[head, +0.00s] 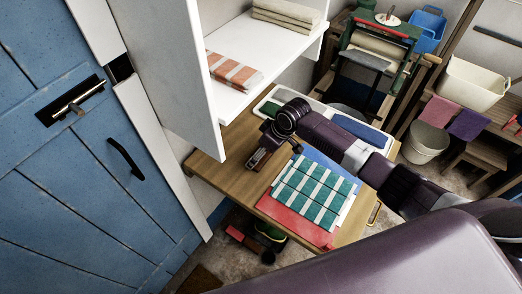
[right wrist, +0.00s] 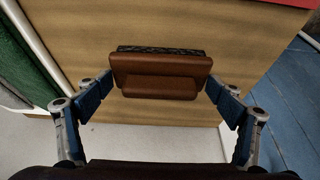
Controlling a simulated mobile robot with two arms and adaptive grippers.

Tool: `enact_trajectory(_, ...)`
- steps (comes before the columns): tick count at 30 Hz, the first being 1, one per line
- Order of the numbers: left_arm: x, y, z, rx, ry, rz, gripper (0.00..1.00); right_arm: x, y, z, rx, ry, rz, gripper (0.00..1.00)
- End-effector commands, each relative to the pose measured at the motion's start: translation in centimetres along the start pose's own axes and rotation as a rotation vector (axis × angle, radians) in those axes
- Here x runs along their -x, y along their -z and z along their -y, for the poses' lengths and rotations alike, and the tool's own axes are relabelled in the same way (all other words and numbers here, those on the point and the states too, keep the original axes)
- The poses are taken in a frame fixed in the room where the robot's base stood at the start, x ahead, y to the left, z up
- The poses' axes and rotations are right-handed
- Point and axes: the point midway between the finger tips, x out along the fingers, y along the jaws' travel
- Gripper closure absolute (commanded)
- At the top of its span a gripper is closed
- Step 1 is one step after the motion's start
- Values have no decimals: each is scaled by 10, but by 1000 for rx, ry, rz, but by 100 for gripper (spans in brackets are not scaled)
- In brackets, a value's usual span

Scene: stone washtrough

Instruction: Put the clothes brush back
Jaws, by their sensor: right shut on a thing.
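The clothes brush (right wrist: 160,72) shows in the right wrist view as a brown block with dark bristles along its far side. My right gripper (right wrist: 160,82) is shut on it, with one finger at each end. In the head view my right gripper (head: 263,152) is over the wooden table (head: 211,172), near the white cabinet. The brush is hard to make out there. I cannot tell whether it touches the table top. My left gripper is in neither view.
Folded cloths, a teal and white checked one (head: 313,190) on top, lie beside the gripper. A white tray (head: 262,106) is behind. The white shelf (head: 235,101) with a striped cloth (head: 233,70) overhangs the table. A blue door (head: 60,170) stands left.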

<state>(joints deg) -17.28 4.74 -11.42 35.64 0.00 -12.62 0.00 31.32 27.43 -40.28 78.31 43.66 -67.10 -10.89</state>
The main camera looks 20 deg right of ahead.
Motion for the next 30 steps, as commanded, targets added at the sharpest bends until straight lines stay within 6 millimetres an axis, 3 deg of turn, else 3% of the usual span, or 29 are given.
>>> enact_trajectory(11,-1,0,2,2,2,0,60,-5,-2,0,1,-1,-1,36)
enact_trajectory(12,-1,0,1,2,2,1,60,-6,-2,0,1,-1,-1,13)
enact_trajectory(16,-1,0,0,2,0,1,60,-5,-2,0,1,-1,-1,0)
enact_trajectory(24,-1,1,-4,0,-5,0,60,-4,-2,0,1,-1,-1,0)
enact_trajectory(30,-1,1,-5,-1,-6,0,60,9,0,-1,0,-1,-3,0)
